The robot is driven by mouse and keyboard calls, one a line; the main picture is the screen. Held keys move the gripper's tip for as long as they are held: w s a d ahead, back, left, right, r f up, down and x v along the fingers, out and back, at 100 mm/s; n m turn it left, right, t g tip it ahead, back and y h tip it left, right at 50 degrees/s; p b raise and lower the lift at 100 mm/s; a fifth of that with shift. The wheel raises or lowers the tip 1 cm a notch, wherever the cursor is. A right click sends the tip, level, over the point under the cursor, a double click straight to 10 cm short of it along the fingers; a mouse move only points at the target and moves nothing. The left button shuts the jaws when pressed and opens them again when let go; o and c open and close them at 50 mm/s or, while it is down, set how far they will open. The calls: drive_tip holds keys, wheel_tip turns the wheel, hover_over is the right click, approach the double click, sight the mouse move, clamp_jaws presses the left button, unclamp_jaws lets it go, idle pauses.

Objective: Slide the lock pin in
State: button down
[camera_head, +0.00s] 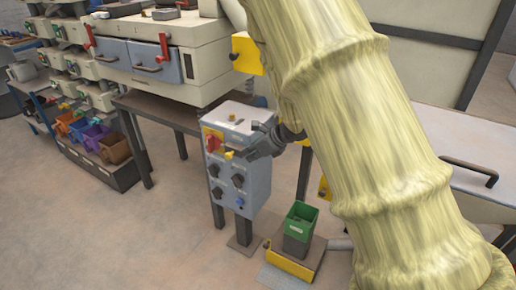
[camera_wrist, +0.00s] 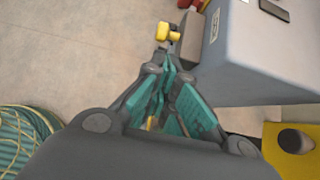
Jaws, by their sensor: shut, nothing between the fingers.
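A grey control box (camera_head: 236,172) stands on posts and carries a red switch (camera_head: 213,139) on its front. A small yellow knob-ended piece (camera_head: 229,155), which looks like the lock pin, sits just below the red switch. In the wrist view the yellow piece (camera_wrist: 168,32) is just beyond my fingertips, beside a brownish block on the box's side. My gripper (camera_head: 251,154) is at the box's front right, close to the yellow piece. In the wrist view my gripper (camera_wrist: 166,62) has its teal-padded fingers together and empty. I cannot tell whether they touch the yellow piece.
A green bin (camera_head: 300,222) stands on a yellow-edged base right of the box. A grey table with a machine (camera_head: 160,55) stands behind, and coloured bins (camera_head: 90,135) are at the left. My arm hides much of the right. The floor in front is clear.

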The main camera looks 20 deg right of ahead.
sight(230, 155)
drive_tip(key=w+a, duration=0.1)
drive_tip(key=w+a+f, duration=0.1)
drive_tip(key=w+f, duration=0.1)
drive_tip(key=shift+w+a+f+p, duration=0.25)
drive_tip(key=shift+w+a+p, duration=0.05)
drive_tip(key=shift+a+p, duration=0.1)
drive_tip(key=shift+w, duration=0.1)
